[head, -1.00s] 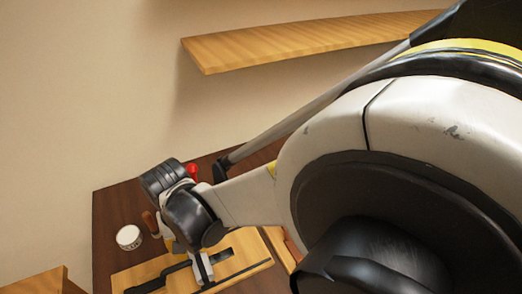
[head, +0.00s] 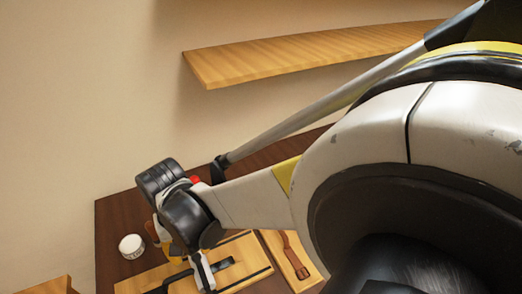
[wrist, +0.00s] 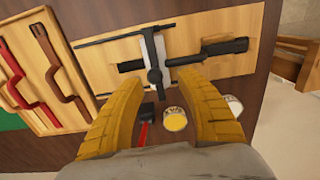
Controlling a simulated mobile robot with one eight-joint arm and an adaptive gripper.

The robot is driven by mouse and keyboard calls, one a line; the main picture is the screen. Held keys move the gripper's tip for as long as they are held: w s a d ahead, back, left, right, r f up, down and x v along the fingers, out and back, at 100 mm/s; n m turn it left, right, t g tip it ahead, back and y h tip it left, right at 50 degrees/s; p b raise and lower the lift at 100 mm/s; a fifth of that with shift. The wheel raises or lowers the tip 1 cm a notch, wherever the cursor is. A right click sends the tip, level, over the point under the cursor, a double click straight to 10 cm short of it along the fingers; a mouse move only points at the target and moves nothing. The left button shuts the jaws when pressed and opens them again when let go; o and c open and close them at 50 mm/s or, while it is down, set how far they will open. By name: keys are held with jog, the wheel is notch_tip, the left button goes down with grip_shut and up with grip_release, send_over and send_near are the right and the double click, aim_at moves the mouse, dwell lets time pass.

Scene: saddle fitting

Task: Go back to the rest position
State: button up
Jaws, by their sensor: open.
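My gripper (wrist: 163,80) is open and empty in the wrist view, its two yellow fingers spread apart. Beyond the fingertips lies a wooden board (wrist: 187,82) with a pale upright bar, a black clamp-like piece (wrist: 154,76) and a long black piece (wrist: 208,55) across it. The fingers appear apart from these. In the head view, my arm's wrist covers most of the gripper, and the same board (head: 130,283) shows below it.
A second board (wrist: 50,28) holds a red strap (wrist: 18,70) and a brown strap (wrist: 58,68). A red-handled tool (wrist: 143,132), a yellow-topped tin (wrist: 175,120) and a white tin (head: 131,246) stand near the first board. A wooden shelf (head: 290,58) is on the wall.

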notch_tip(320, 180, up, 2)
jog(key=shift+r+p, duration=0.1)
jog(key=shift+p, duration=0.45)
jog(key=shift+d, duration=0.1)
